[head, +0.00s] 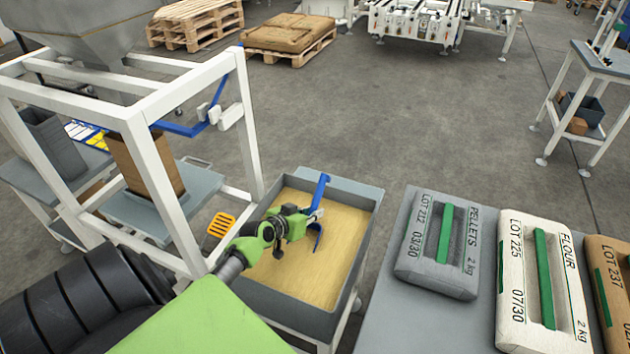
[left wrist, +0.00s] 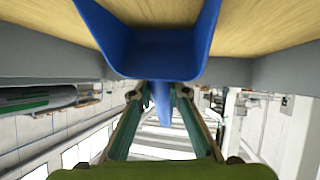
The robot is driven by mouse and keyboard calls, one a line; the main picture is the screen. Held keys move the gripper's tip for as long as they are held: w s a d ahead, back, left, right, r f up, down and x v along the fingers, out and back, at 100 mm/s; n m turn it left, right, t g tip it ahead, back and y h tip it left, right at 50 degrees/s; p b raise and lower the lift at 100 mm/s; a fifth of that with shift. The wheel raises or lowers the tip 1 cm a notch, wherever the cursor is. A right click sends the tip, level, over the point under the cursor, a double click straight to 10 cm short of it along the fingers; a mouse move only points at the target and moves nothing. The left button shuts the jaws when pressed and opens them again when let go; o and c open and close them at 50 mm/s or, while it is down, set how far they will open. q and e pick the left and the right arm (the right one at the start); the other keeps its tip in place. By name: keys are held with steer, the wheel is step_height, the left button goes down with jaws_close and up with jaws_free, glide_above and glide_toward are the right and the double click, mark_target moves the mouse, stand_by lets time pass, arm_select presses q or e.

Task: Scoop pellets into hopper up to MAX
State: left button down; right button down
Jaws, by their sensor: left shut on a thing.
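A blue scoop (head: 322,188) is over the grey bin (head: 300,318) of tan loose material (head: 330,268). My left gripper (head: 313,214) is shut on the scoop, also over the bin. In the left wrist view the scoop (left wrist: 155,58) fills the upper middle, in front of my gripper fingers (left wrist: 160,92). Tan shows inside the scoop's outline there; I cannot tell whether it is a load or the bin behind. The grey hopper (head: 85,30) sits on a white frame at the upper left. Its inside and any MAX mark are not visible. My right gripper is not in view.
The white frame (head: 150,165) stands between bin and hopper. A grey table (head: 385,285) on the right bears a pellets bag (head: 415,225), a flour bag (head: 515,255) and a brown bag (head: 612,260). A brown box (head: 130,170) stands inside the frame.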

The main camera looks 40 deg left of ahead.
mark_target(313, 230)
arm_select(q)
steer(key=f, duration=0.1)
steer(key=s+f+b, duration=0.2)
steer(key=f, duration=0.1)
steer(key=shift+d, duration=0.3)
steer(key=p, duration=0.1)
steer(key=g+p, duration=0.1)
steer(key=p, duration=0.1)
steer(key=shift+s+d+r+p, duration=0.15)
steer(key=shift+s+r+p, duration=0.15)
steer(key=shift+s, duration=0.05)
steer(key=shift+s+d+f+g+p, duration=0.1)
steer(key=shift+s+f+g+p, duration=0.3)
steer(key=shift+p, duration=0.3)
steer(key=shift+f, duration=0.1)
